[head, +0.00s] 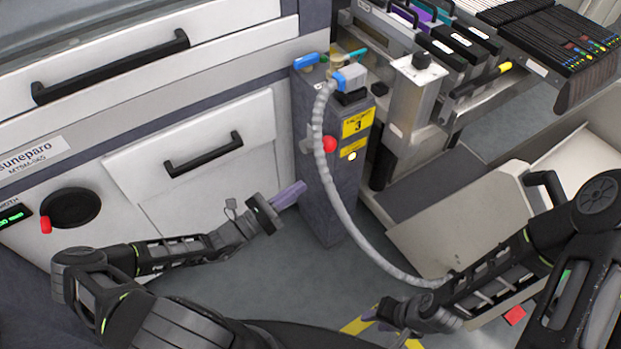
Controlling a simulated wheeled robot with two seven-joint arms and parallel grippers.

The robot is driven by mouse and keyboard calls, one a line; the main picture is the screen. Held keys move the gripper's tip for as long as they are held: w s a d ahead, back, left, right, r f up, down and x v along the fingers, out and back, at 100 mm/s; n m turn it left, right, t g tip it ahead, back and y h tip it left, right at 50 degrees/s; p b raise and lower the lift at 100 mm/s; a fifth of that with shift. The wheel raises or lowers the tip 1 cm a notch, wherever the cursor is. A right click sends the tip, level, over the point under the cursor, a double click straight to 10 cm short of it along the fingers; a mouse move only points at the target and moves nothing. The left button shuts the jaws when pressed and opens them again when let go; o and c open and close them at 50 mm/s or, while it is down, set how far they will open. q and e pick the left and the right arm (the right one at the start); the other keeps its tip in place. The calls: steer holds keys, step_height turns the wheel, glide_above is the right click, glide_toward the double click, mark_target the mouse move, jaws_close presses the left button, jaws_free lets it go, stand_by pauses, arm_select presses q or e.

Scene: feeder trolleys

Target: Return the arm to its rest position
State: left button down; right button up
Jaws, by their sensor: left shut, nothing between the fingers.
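My left arm comes in from the left. Its gripper (300,188) has purple fingers that are closed together with nothing between them. It is in front of the white cabinet, just left of the grey post in the picture. My right arm comes in from the right, with its gripper (371,314) low in the middle of the view. Only a bit of its purple fingers shows, so I cannot tell whether they are open or shut.
The grey post (328,205) bears a yellow label and red button. A grey hose (335,190) runs from its blue connector (350,77) down behind my right arm. The white cabinet (130,190) stands left, a feeder trolley (415,100) right. Grey floor (300,270) lies between my arms.

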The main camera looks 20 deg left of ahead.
arm_select(q)
steer(key=shift+v, duration=0.75)
